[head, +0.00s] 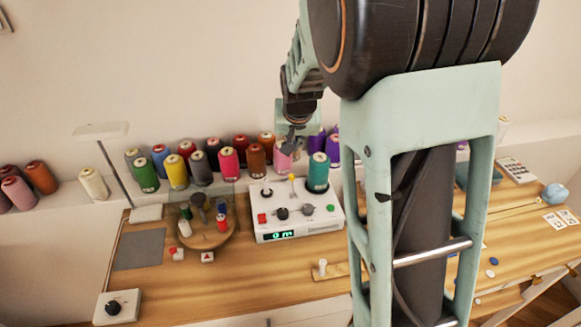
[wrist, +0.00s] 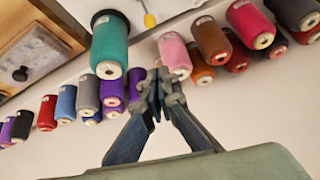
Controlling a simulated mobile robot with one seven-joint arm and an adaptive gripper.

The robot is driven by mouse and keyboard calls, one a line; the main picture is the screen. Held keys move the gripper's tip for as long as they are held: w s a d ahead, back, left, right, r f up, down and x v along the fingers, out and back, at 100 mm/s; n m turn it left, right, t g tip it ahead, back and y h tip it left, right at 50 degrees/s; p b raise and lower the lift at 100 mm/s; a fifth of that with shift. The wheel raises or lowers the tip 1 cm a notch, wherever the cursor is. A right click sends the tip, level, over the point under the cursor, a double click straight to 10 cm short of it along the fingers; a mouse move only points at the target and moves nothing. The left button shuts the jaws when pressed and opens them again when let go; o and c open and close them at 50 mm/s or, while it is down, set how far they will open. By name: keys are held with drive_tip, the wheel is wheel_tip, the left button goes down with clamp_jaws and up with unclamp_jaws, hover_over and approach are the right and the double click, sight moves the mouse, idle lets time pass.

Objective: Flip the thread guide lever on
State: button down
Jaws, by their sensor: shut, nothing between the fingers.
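A white control box (head: 328,220) stands on the wooden worktable. A thin lever with a yellow tip (head: 291,178) rises from its back; it looks like the thread guide lever. Its yellow end also shows at the top edge of the wrist view (wrist: 149,19). A teal thread spool (head: 318,174) stands on the box to the right of the lever and is large in the wrist view (wrist: 109,45). My gripper (head: 289,146) is above and behind the box, higher than the lever and apart from it. In the wrist view my gripper (wrist: 157,84) is shut and empty.
A row of colored spools, among them a pink one (head: 229,160), lines the shelf behind the box. A round wooden holder (head: 208,236) with small spools stands left of the box. A thin lamp (head: 115,170) rises further left. My arm hides the table right of the box.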

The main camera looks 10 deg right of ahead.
drive_tip(key=shift+f, duration=0.1)
drive_tip(key=x, duration=1)
drive_tip(key=shift+w+f, duration=0.1)
drive_tip(key=shift+f, duration=0.05)
drive_tip(key=s, duration=0.3)
drive_tip(key=shift+s+a+p, duration=0.15)
drive_tip(key=shift+a+p, duration=0.2)
drive_tip(key=shift+s+f, duration=0.15)
drive_tip(key=shift+s, duration=0.2)
drive_tip(key=shift+f+b, duration=0.15)
drive_tip(key=shift+b, duration=0.45)
drive_tip(key=shift+s+r+t, duration=0.2)
drive_tip(key=shift+s+t, duration=0.05)
drive_tip(key=shift+t, duration=0.05)
drive_tip(key=shift+b, duration=0.3)
